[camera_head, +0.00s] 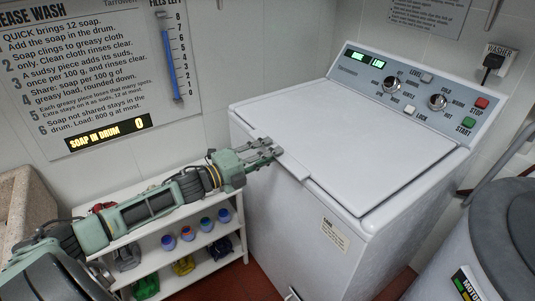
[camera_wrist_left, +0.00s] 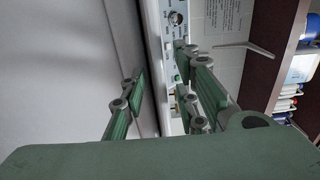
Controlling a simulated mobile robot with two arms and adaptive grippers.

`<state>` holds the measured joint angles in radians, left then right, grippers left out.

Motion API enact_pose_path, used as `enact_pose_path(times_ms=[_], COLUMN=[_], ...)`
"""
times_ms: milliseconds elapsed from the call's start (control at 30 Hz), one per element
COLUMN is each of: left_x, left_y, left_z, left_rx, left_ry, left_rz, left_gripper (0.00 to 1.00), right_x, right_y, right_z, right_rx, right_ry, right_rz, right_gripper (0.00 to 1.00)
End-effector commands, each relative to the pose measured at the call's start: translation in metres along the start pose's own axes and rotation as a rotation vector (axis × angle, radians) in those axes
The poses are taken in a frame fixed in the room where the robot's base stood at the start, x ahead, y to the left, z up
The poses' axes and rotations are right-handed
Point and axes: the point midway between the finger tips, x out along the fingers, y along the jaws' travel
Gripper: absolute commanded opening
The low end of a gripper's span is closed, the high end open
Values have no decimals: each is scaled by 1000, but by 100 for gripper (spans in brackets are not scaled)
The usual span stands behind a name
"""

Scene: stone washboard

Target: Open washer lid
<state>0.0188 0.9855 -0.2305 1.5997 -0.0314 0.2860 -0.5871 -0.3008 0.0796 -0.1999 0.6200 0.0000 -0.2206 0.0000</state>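The washer (camera_head: 310,225) is a white top-loader with a sloped control panel at its back. Its flat white lid (camera_head: 350,140) is down, with a raised lip (camera_head: 294,167) along the left-hand edge in the head view. My left gripper (camera_head: 268,149) is at that edge, close to the far end of the lip. In the left wrist view, the fingers of my left gripper (camera_wrist_left: 160,88) are spread apart, with the washer's pale surface and an edge behind the gap. I cannot tell whether a finger touches the lid. My right gripper is out of view.
The control panel (camera_head: 410,90) has knobs, lit displays and red and green buttons. A white shelf (camera_head: 150,245) with small colored jars stands left of the washer, below my left arm. A grey round-topped machine (camera_head: 480,230) stands close at the right.

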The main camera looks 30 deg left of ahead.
Motion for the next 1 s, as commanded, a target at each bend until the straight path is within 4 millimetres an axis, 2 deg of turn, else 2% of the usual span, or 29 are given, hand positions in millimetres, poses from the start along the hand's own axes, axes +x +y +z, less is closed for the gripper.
enact_pose_path(times_ms=[233,533,1000], left_x=[0,0,0], left_y=[0,0,1], left_z=[0,0,0], left_rx=[0,0,-1], left_ry=[0,0,0], left_rz=[1,0,1], left_gripper=[26,0,0], right_x=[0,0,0], right_y=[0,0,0], right_z=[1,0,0], right_rx=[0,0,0], right_ry=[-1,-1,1], right_rz=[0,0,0], right_gripper=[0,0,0])
